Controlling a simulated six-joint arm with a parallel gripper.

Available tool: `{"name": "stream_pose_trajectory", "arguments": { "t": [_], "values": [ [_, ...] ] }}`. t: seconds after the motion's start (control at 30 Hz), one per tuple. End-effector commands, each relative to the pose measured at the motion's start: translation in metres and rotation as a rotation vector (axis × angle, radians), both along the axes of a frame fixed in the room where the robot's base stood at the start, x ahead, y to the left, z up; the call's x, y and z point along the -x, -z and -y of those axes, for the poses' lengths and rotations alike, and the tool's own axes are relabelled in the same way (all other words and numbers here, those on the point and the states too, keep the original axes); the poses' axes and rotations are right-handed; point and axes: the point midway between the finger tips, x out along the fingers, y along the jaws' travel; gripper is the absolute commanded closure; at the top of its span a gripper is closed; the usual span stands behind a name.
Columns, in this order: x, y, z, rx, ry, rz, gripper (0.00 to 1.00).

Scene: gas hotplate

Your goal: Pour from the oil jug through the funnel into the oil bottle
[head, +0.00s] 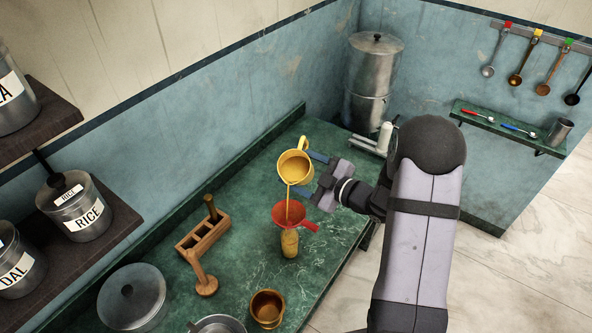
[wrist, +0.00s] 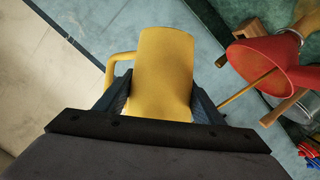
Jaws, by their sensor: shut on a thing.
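The yellow oil jug (head: 294,166) is held by my gripper (head: 306,174) above the green counter, tilted toward the funnel. It also fills the middle of the wrist view (wrist: 162,72), between the two fingers. A thin golden stream of oil (head: 288,203) runs from the jug down into the red funnel (head: 288,213). The funnel also shows at the right of the wrist view (wrist: 268,62), with the stream meeting it. The funnel sits in the mouth of the oil bottle (head: 289,243), which stands upright and looks golden. How full the bottle is cannot be told.
A wooden rack (head: 203,234) stands left of the bottle, with a wooden-handled tool beside it. A copper-coloured pot (head: 267,307) and a round metal lid (head: 132,296) are nearer the front. A tall steel container (head: 371,80) stands in the back corner. The counter right of the bottle is clear.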

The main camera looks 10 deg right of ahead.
Motion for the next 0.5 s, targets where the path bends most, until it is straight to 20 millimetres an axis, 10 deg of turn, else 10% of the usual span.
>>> {"name": "stream_pose_trajectory", "arguments": {
  "t": [0.5],
  "values": [
    [-0.0008, 0.0017, 0.0003, 0.036, -0.001, 0.067, 0.72]
  ]
}}
